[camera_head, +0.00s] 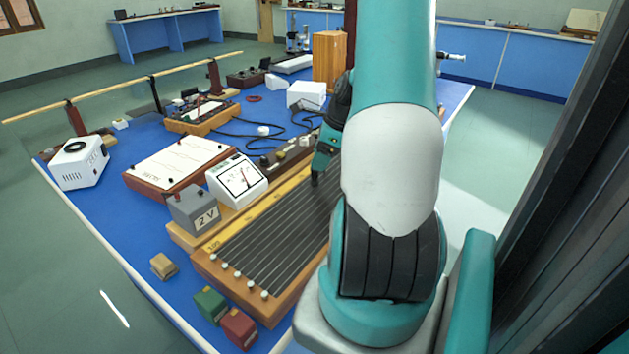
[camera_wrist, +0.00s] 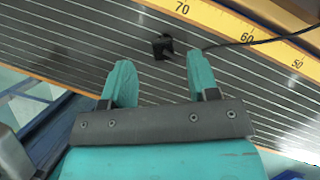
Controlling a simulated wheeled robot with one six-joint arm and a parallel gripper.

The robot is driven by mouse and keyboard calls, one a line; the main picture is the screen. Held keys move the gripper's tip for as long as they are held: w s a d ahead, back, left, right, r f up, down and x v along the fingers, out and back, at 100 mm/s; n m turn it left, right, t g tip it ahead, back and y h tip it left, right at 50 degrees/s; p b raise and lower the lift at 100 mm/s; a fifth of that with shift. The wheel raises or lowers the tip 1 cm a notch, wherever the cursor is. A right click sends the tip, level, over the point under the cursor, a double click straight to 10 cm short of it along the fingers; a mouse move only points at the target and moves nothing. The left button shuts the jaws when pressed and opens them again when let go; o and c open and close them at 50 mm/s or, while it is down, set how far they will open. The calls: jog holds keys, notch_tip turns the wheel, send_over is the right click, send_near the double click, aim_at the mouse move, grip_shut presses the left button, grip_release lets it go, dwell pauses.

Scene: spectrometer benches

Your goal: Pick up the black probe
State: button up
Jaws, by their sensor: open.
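The black probe (camera_wrist: 162,46) shows in the wrist view as a small dark piece on the wired board (camera_wrist: 60,38), close to the yellow scale. A black cable (camera_wrist: 262,41) shows near it and runs across the scale to the right. My gripper (camera_wrist: 160,72) is open and empty. Its two teal fingers point at the probe, which lies just beyond the fingertips and roughly between them. In the head view, my gripper (camera_head: 318,178) is over the board (camera_head: 275,225), partly hidden by my arm. The probe cannot be made out there.
A grey 2 V battery (camera_head: 194,210) and a white meter (camera_head: 237,181) stand beside the board's left edge. Green (camera_head: 210,304) and red (camera_head: 239,328) blocks lie at the near corner. A wooden box (camera_head: 328,62) stands behind. Free blue tabletop (camera_head: 125,225) shows at the left.

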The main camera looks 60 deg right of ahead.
aim_at(312, 181)
jog(key=x, duration=0.6)
jog(key=shift+w+d+f, duration=0.1)
jog(key=shift+d+f, duration=0.05)
jog(key=shift+f, duration=0.1)
jog(key=shift+c, duration=0.5)
grip_shut()
